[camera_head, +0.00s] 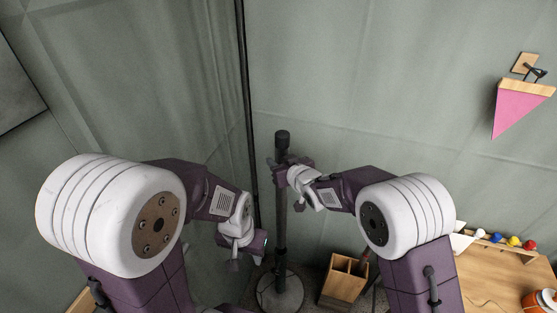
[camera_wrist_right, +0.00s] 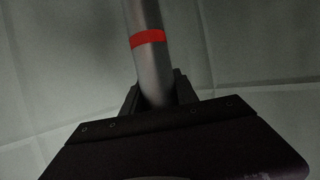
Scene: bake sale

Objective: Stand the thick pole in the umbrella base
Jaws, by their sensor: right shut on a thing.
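The thick pole (camera_head: 282,215) is dark grey and stands close to upright in the head view, with a dark cap at its top. My right gripper (camera_head: 283,172) is shut on it near the top. In the right wrist view the pole (camera_wrist_right: 144,60) is grey with a red band and passes between the jaws (camera_wrist_right: 157,95). The umbrella base (camera_head: 269,297) is a round disc on the floor, below the pole. The pole's lower end lines up with the base's middle, but I cannot tell if it is inside. My left gripper (camera_head: 262,246) is low beside the pole; its jaws are unclear.
A wooden box with compartments (camera_head: 341,285) stands on the floor right of the base. A wooden table (camera_head: 490,280) with colored balls is at the lower right. A thin dark pole (camera_head: 247,100) runs along the wall behind. A pink pennant (camera_head: 518,108) hangs at the upper right.

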